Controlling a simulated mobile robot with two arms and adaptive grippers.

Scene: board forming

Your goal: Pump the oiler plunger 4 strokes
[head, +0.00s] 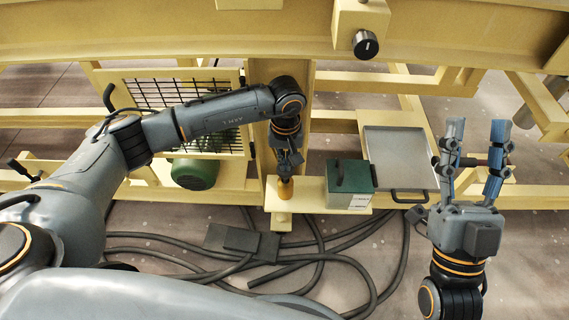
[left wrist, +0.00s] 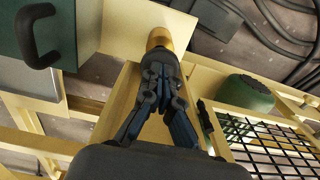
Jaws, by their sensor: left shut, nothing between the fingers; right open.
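The oiler shows as an orange-brass cylinder (head: 285,188) on a small cream shelf of the machine frame, in the middle of the head view. My left gripper (head: 287,172) is shut with nothing between its fingers, its tips right at the top of the oiler. In the left wrist view the shut fingertips (left wrist: 160,72) lie in front of the oiler's brass body (left wrist: 159,38) and hide part of it. My right gripper (head: 474,135) is open and empty, fingers pointing up, at the right.
A green box with a dark handle (head: 348,185) stands just right of the oiler; it also shows in the left wrist view (left wrist: 62,28). A grey metal tray (head: 398,158) lies further right. A green motor (head: 194,173) sits behind a mesh guard. Dark hoses (head: 330,262) cross the floor.

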